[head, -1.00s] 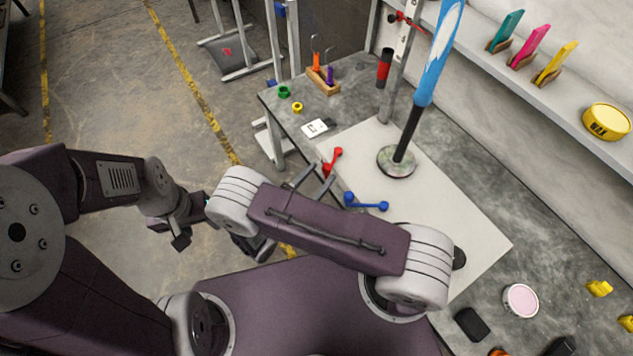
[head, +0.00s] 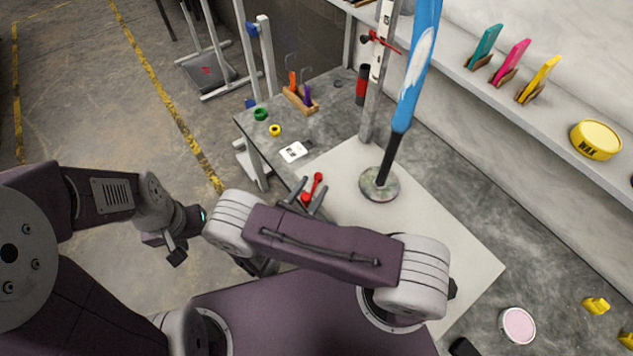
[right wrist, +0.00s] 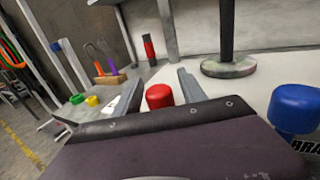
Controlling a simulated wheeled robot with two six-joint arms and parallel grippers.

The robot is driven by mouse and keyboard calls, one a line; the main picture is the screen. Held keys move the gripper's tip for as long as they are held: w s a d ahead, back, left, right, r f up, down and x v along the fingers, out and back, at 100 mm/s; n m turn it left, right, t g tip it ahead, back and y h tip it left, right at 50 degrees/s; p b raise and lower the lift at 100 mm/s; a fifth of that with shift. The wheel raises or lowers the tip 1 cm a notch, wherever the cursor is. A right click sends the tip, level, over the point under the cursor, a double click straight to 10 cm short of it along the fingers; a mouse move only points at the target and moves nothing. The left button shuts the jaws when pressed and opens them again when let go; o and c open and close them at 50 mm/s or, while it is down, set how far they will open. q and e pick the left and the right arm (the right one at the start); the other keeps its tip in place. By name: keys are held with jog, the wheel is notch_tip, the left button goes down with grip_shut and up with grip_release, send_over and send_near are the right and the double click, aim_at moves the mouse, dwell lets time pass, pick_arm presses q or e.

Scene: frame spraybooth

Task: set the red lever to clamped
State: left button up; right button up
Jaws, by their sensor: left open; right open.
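The red lever (head: 313,187) is a short bar with a round knob at each end, at the left edge of the pale board (head: 440,235) in the head view. My right gripper (head: 309,198) is open, with its fingers on either side of the lever's near end. In the right wrist view a red knob (right wrist: 159,96) shows between the spread fingers; I cannot tell whether they touch it. A blue knob (right wrist: 295,108) stands at the right there. My left gripper (head: 174,256) is open and empty over the floor, away from the bench.
A blue-and-white upright piece on a black rod rises from a round base (head: 379,184) on the board. A post with a red clamp (head: 378,39) stands behind. A tool block (head: 300,100), green ring (head: 260,114) and white card (head: 294,152) lie at the back left.

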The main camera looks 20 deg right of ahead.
jog(key=shift+s+a, duration=0.1)
jog(key=shift+s+r, duration=0.1)
jog(key=c, duration=0.4)
grip_shut()
dwell(0.8)
